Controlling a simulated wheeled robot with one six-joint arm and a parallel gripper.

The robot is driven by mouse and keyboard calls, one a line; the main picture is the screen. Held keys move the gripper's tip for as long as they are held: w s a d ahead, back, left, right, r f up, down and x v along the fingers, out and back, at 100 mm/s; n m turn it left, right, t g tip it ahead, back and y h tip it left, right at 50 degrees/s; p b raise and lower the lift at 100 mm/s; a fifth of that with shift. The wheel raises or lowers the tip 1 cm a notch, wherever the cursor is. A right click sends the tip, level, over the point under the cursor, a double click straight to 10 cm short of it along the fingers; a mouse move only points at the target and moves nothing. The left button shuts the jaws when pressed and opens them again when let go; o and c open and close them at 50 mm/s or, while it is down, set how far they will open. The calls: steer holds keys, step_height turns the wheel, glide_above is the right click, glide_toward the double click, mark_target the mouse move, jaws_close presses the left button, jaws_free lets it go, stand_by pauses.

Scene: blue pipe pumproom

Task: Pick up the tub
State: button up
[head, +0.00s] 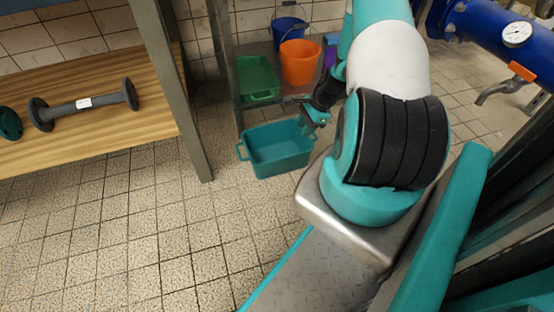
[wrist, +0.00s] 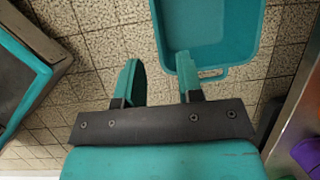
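The teal tub (head: 262,168) stands upright on the tiled floor in the head view, with a loop handle at each end. In the wrist view the tub (wrist: 212,40) fills the upper middle, open side showing, with one handle at its near end. My gripper (head: 316,118) is at the tub's right far corner in the head view. In the wrist view my gripper (wrist: 158,64) is open, its two teal fingers apart. The right finger overlaps the tub's near left corner and the left finger is over floor tiles. I cannot tell whether they touch it.
Behind the tub, a low shelf holds a green tray (head: 257,79), an orange bucket (head: 300,65), a blue bucket (head: 291,28) and a purple container (head: 330,52). A wooden bench (head: 110,140) with a flanged pipe (head: 85,104) stands left. Floor in front is clear.

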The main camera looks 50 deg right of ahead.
steer(key=b, duration=0.7)
glide_above(284, 163)
steer(key=d, duration=0.2)
steer(key=f, duration=1.1)
steer(key=shift+s+d, duration=0.1)
steer(key=shift+s, duration=0.3)
steer(key=b+x, duration=0.2)
steer(key=x, duration=0.1)
steer(key=b+x, duration=0.2)
steer(key=shift+s+a, duration=0.3)
steer(key=shift+c, duration=0.2)
jaws_close()
